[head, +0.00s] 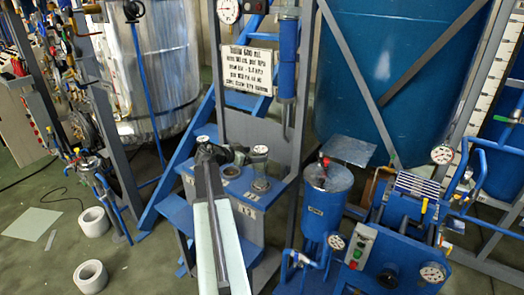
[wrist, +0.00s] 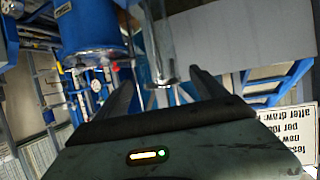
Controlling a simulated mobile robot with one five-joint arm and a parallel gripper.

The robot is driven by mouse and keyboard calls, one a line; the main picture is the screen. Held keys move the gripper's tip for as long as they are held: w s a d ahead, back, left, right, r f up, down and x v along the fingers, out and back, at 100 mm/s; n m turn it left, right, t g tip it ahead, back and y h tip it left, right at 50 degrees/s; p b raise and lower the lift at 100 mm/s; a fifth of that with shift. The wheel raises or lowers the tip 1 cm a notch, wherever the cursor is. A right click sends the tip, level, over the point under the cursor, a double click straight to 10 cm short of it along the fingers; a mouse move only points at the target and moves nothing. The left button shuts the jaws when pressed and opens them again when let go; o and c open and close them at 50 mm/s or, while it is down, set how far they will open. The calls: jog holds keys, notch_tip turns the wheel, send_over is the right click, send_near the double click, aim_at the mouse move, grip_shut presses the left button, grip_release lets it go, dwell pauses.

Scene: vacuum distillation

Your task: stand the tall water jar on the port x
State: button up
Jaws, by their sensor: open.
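My gripper (head: 208,150) is over the stand's left part, apart from that jar. In the wrist view my gripper (wrist: 168,84) is open, with a clear glass cylinder (wrist: 161,50) showing between the fingers, not visibly gripped.
A second round pale top (head: 203,139) shows beside my gripper. A sign (head: 248,69) and a blue cylinder (head: 288,55) rise behind the stand. A blue vessel (head: 326,195) stands close on the right. White rings (head: 93,222) lie on the floor at left.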

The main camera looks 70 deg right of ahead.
jog(key=p+v, duration=0.1)
jog(key=v, duration=0.3)
jog(key=w+a+f+n+t+y, duration=0.2)
jog(key=w+a+f+n, duration=0.2)
jog(key=w+a, duration=0.6)
jog(key=w+a+f+n+t+y, duration=0.2)
jog(key=w+a+f+n, duration=0.25)
jog(key=a, duration=1.05)
jog(key=w+a+f+n+t+y, duration=0.2)
jog(key=w+a+f+n, duration=0.15)
jog(key=w+a, duration=0.7)
jog(key=s+a+f+n+y, duration=0.1)
jog(key=a+n+y, duration=0.2)
jog(key=a, duration=1.4)
jog(key=s+a+f+n+y, duration=0.1)
jog(key=a+n+y, duration=0.2)
jog(key=a+n, duration=0.5)
jog(key=a, duration=1)
jog(key=shift+s+a+f, duration=0.15)
jog(key=shift+a+f, duration=0.2)
